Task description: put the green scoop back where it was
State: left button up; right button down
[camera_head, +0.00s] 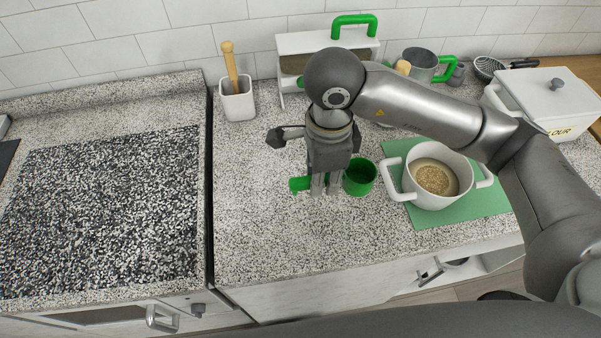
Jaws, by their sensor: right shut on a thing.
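The green scoop (360,177) is over the speckled counter, left of the white pot, with its round cup to the right and its handle end to the left. My right gripper (325,186) points down and is shut on the scoop's handle, hiding the middle of it. I cannot tell whether the scoop touches the counter. My left gripper is not in view.
A white two-handled pot (433,198) with grain inside stands on a green mat (478,207). A white container with a green handle (354,20), a grey mug (420,65), a strainer (489,67) and a flour box (548,100) are behind. A utensil pot (238,102) stands left. Front-left counter is clear.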

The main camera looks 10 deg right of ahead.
jog(key=w+a+f+p, duration=0.1)
jog(key=w+f, duration=0.3)
jog(key=w, duration=0.1)
jog(key=w+a+f+p, duration=0.1)
jog(key=w+f, duration=0.1)
jog(key=shift+w+a+f+p, duration=0.15)
jog(key=shift+a+f+p, duration=0.15)
jog(key=shift+p, duration=0.05)
jog(key=shift+w+a+f+p, duration=0.1)
jog(key=shift+w+f+p, duration=0.1)
jog(key=shift+f+p, duration=0.3)
notch_tip(320, 180, down, 2)
jog(key=shift+p, duration=0.6)
jog(key=shift+f, duration=0.4)
